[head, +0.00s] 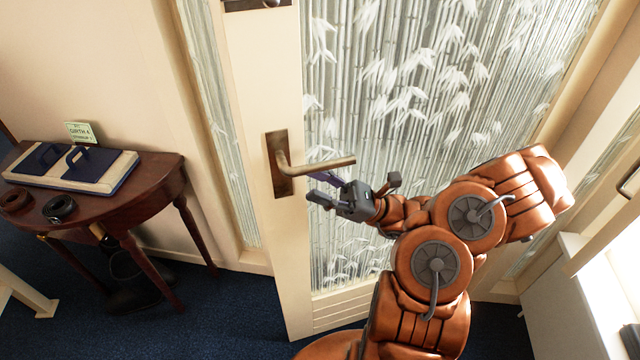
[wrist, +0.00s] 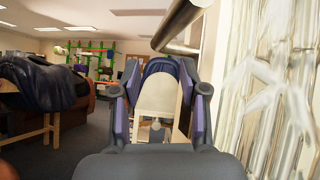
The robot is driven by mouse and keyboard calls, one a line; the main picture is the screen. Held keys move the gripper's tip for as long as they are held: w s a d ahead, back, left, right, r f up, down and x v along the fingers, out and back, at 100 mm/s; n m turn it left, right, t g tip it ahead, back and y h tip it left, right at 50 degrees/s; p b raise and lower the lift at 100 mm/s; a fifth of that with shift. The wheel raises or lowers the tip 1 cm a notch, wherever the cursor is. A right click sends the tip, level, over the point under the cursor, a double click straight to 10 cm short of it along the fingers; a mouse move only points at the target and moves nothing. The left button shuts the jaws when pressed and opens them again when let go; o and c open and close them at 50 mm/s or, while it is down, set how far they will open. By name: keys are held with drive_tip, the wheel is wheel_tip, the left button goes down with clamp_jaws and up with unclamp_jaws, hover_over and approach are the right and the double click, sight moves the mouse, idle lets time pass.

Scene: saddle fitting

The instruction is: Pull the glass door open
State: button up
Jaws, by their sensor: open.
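The glass door (head: 400,90) has a cream frame and bamboo-patterned glass. In the head view its lower free corner stands out over the carpet, so it looks partly open toward me. Its bronze lever handle (head: 325,165) points right from a dark plate. My gripper (head: 317,188) is open and empty, just below the lever, with its fingers pointing left along the door. In the wrist view the lever (wrist: 180,28) passes above and beyond the open fingers (wrist: 158,85), and the glass (wrist: 270,100) fills the right side. I cannot tell whether the gripper touches the door.
Blue carpet (head: 225,310) is clear between table and door.

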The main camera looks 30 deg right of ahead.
drive_tip(key=v, duration=0.7)
drive_tip(key=shift+d, duration=0.2)
drive_tip(key=shift+f, duration=0.15)
